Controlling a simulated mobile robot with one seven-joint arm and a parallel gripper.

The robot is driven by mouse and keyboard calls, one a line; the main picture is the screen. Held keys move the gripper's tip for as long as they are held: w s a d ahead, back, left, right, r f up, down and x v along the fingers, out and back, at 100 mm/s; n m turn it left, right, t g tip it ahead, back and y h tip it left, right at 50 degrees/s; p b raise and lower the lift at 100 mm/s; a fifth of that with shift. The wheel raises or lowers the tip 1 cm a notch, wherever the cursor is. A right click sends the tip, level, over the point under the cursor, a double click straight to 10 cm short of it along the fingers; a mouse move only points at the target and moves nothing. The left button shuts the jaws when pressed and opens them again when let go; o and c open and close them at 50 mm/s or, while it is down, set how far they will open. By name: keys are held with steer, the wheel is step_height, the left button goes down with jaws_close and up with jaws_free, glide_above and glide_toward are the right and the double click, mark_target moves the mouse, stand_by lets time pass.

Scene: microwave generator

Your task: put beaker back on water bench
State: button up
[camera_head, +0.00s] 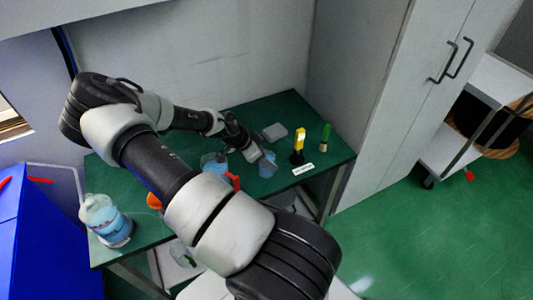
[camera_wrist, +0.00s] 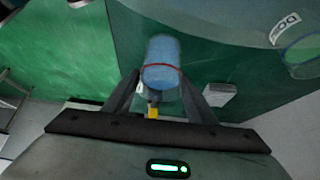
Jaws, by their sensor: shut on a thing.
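The beaker (camera_wrist: 161,60), clear with blue contents and a red line around it, sits between the fingers of my gripper (camera_wrist: 158,88) in the wrist view. My gripper is shut on it. In the head view, my gripper (camera_head: 256,156) is over the right half of the green bench (camera_head: 240,200), with the bluish beaker (camera_head: 268,168) at its tip. I cannot tell whether the beaker touches the bench top. A second clear bluish vessel (camera_head: 214,163) stands to its left, partly hidden by my arm.
A large bottle of blue liquid (camera_head: 106,221) stands at the bench's left end. A grey box (camera_head: 274,131), a yellow-topped item (camera_head: 299,141), a green item (camera_head: 325,134) and a white label (camera_head: 303,169) are near the right end. A tall cabinet (camera_head: 385,120) stands right of the bench.

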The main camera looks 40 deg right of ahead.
steer(key=o, duration=1.3)
steer(key=shift+o, duration=0.2)
steer(key=shift+r, duration=0.1)
steer(key=v, duration=1.2)
